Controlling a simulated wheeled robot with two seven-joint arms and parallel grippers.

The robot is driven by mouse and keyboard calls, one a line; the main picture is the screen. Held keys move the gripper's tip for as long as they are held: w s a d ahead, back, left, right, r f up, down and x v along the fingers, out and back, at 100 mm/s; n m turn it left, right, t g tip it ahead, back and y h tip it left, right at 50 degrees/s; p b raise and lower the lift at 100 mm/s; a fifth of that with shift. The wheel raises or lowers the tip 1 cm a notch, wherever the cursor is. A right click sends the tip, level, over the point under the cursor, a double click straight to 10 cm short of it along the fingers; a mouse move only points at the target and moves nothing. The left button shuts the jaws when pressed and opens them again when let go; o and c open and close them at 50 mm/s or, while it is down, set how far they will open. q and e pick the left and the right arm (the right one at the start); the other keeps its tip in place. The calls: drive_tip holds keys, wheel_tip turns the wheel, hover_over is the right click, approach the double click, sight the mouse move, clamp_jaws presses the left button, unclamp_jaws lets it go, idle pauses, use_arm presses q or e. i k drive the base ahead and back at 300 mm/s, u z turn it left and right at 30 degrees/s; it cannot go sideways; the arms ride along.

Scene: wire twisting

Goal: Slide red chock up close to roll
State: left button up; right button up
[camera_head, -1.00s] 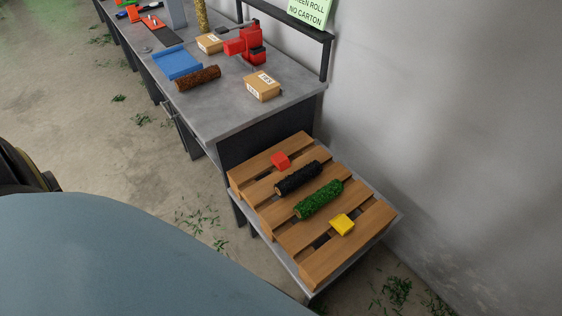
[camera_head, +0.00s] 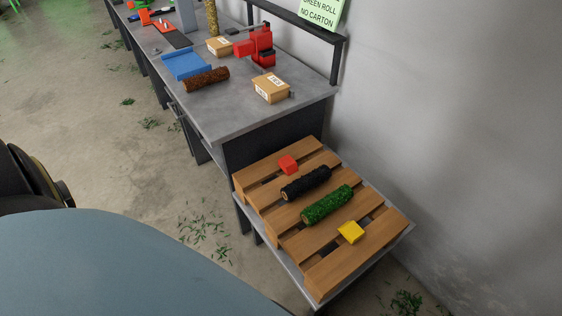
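A small red chock (camera_head: 288,165) sits on the wooden pallet (camera_head: 348,274), near its far left end. A black roll (camera_head: 306,183) lies just in front of it, with a small gap of pallet showing between them. A green roll (camera_head: 327,206) lies beside the black one. A yellow chock (camera_head: 351,232) sits on the near right side of the green roll, apart from it. Neither of my grippers shows in the head view.
The pallet rests on a low grey shelf at the end of a grey workbench (camera_head: 236,115). The bench holds a brown roll (camera_head: 206,79), a blue tray (camera_head: 187,65), cartons (camera_head: 271,88) and a red tool (camera_head: 257,46). A wall stands at the right.

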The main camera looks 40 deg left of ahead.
sight(287, 163)
drive_tip(key=z, duration=0.05)
drive_tip(key=k, duration=0.5)
drive_tip(key=u, duration=2.35)
drive_tip(key=i, duration=2)
drive_tip(key=z, duration=2.65)
